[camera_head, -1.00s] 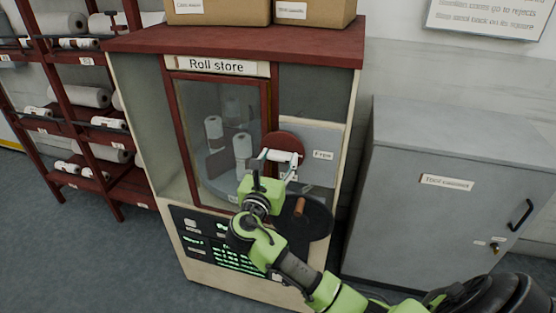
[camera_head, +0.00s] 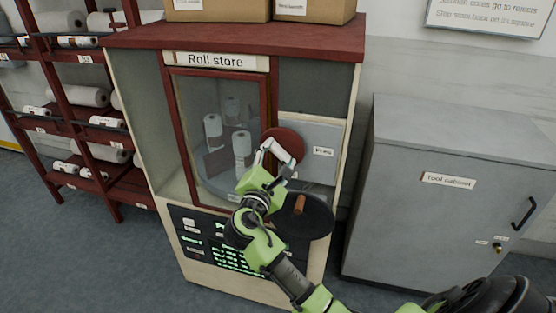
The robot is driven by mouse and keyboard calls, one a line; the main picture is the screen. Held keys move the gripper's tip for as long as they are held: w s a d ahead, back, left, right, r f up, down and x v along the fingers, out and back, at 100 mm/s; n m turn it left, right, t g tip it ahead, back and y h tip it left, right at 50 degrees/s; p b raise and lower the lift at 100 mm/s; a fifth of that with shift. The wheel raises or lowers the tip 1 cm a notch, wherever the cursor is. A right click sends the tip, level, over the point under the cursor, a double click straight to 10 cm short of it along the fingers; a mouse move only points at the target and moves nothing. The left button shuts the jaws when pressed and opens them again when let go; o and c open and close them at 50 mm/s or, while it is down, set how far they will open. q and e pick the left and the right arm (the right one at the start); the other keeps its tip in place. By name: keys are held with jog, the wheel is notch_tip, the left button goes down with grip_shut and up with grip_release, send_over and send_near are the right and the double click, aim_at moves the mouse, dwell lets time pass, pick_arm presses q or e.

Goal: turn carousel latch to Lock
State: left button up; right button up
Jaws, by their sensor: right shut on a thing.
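The roll store (camera_head: 322,78) is a cabinet with a red top and a glass door. On its front right is a grey plate (camera_head: 315,132) with a round red disc (camera_head: 284,137), where the latch sits. My right gripper (camera_head: 276,150) is at the disc, tilted, and shut on the latch, which its fingers mostly hide. A small label on the plate right of the disc is too blurred to read surely. White rolls (camera_head: 242,146) stand behind the glass. My left gripper is not in view.
A black round plate with a brown handle (camera_head: 300,205) sits just below my right gripper. A dark panel with green lit markings (camera_head: 238,262) is lower left. A grey tool cabinet (camera_head: 420,220) stands right; a red rack (camera_head: 62,100) with rolls stands left.

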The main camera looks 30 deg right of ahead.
jog(key=m+b, duration=0.1)
jog(key=m, duration=0.1)
jog(key=m+b, duration=0.2)
jog(key=m, duration=0.1)
jog(key=shift+f+m, duration=0.3)
jog(key=shift+r+m+b, duration=0.1)
jog(key=shift+m+b, duration=1.25)
jog(key=shift+m, duration=0.45)
jog(key=o, duration=1.1)
jog(key=shift+r, duration=0.1)
jog(key=shift+r, duration=0.1)
